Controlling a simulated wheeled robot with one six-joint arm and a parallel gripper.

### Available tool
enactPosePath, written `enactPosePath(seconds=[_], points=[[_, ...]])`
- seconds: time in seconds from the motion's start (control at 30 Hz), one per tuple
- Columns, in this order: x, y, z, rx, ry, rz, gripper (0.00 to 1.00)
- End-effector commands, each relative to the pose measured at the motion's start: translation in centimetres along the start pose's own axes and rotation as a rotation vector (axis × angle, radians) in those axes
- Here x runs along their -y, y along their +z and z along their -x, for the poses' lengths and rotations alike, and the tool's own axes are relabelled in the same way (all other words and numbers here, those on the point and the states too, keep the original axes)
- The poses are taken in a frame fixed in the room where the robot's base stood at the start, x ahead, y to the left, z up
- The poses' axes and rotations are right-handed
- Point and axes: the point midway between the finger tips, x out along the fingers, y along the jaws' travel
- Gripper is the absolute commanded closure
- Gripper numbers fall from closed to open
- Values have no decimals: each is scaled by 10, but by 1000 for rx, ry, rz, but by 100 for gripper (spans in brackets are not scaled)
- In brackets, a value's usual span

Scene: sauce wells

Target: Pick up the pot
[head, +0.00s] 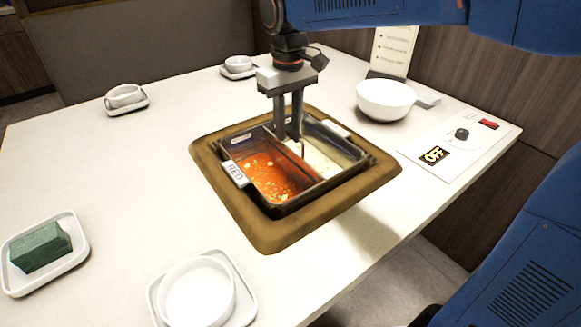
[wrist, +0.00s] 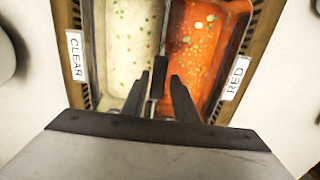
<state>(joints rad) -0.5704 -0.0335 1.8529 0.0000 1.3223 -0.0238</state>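The pot (head: 282,207) is a dark rectangular pan with two compartments, one of red broth and one of pale broth. It sits in a brown-framed opening in the table. It also shows in the wrist view (wrist: 90,90), with a CLEAR label (wrist: 77,57) left and a RED label (wrist: 236,78) right. My gripper (head: 288,136) points down over the pot's middle, near its divider.
A white bowl (head: 386,98) stands behind the pot. White dishes (head: 124,96) on saucers and a tray with a green block (head: 40,247) lie left. The tabletop between them is clear.

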Motion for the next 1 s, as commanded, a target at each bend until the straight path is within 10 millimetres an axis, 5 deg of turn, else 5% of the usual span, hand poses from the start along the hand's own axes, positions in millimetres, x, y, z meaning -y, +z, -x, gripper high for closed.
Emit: enactPosePath(seconds=[0.4,0.73,0.83,1.0], points=[[-3,4,-46,2,0,0,73],[-3,4,-52,-1,0,0,73],[-3,4,-52,0,0,0,97],[-3,4,-51,-3,0,0,100]])
